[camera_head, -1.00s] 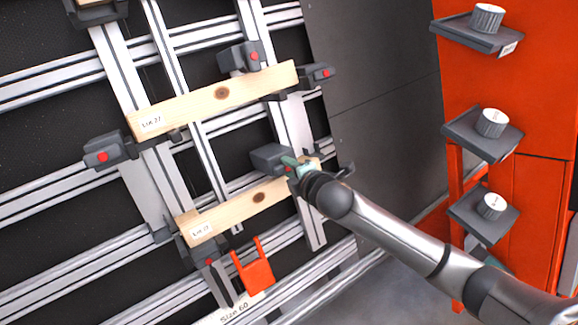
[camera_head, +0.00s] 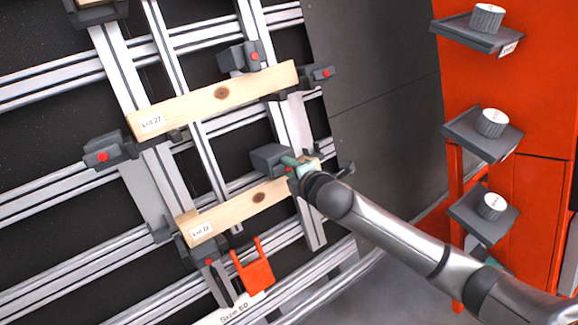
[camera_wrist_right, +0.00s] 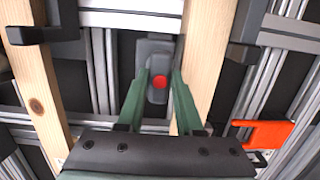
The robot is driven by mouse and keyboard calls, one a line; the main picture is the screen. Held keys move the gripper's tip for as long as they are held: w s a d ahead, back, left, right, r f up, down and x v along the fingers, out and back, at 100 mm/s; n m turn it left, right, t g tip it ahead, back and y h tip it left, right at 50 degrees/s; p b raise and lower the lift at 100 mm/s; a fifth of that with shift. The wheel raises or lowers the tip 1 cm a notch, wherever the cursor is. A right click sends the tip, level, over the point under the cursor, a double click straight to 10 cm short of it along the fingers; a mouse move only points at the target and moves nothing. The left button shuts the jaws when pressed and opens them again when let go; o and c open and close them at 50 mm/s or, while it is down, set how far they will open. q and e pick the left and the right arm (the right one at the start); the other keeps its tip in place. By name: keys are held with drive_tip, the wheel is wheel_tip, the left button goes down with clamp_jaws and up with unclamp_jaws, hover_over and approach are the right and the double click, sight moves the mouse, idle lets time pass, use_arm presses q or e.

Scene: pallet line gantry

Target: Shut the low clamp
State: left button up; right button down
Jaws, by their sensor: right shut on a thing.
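The low clamp (camera_head: 268,157) is a dark grey block with a red button, on the metal frame just above the right end of the lower wooden board (camera_head: 235,211). In the right wrist view the clamp (camera_wrist_right: 153,55) sits close beside the board (camera_wrist_right: 210,55); I cannot tell whether they touch. My right gripper (camera_head: 293,164) reaches the clamp from the right. Its green fingers (camera_wrist_right: 158,92) are shut on the clamp body, one on each side of the red button. My left gripper is not in view.
An upper board (camera_head: 215,95) lies above, with another clamp (camera_head: 240,57) near its right end. A red-orange bracket (camera_head: 255,272) sits below the lower board. An orange cabinet (camera_head: 515,85) with knobs on grey shelves stands at the right.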

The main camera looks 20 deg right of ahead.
drive_tip(key=m+g+p, duration=0.1)
drive_tip(key=m+p, duration=0.5)
drive_tip(key=m, duration=0.1)
drive_tip(key=shift+m, duration=0.4)
drive_tip(key=shift+d, duration=0.1)
